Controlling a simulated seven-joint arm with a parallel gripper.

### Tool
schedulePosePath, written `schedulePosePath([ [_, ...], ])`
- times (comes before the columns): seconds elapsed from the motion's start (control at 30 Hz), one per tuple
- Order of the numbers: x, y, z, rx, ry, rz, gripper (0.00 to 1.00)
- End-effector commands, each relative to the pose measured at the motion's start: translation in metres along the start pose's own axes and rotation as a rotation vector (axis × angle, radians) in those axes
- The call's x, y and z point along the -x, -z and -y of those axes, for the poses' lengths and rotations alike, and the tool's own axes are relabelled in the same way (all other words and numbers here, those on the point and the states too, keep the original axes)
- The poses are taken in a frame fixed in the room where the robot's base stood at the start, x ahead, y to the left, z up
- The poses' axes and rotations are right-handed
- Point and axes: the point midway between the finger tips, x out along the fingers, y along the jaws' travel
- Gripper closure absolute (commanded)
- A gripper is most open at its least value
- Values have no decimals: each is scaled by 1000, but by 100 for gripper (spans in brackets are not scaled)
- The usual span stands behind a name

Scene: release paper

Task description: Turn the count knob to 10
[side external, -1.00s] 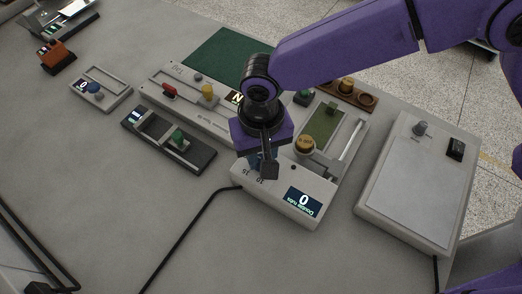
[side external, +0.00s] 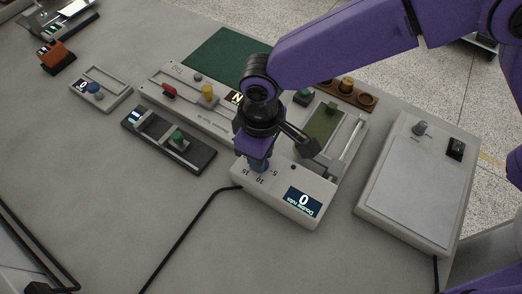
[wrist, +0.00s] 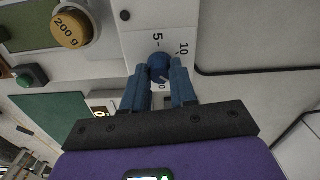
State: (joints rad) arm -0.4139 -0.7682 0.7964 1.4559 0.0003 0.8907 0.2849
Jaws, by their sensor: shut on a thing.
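The count knob (wrist: 159,66) is a small blue knob on a pale device (side external: 288,192) with printed numbers 5, 10 and 15 around it. My gripper (wrist: 159,78) is shut on the knob, one blue finger on each side. In the side view the knob (side external: 258,164) is partly hidden below my gripper (side external: 258,158). In the wrist view the 5 lies just beyond the knob and the 10 to its upper right. I cannot tell which number the knob points to. The device's display (side external: 303,201) reads 0, with "Double rubs" under it.
A grey box (side external: 415,185) stands to the right, a black slider unit (side external: 170,140) to the left. A black cable (side external: 185,235) crosses the otherwise clear front table.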

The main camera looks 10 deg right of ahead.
Motion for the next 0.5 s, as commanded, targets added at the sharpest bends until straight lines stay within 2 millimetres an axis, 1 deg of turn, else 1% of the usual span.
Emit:
schedulePosePath([
  [0.5,1,2,0,492,0,-6,100],
])
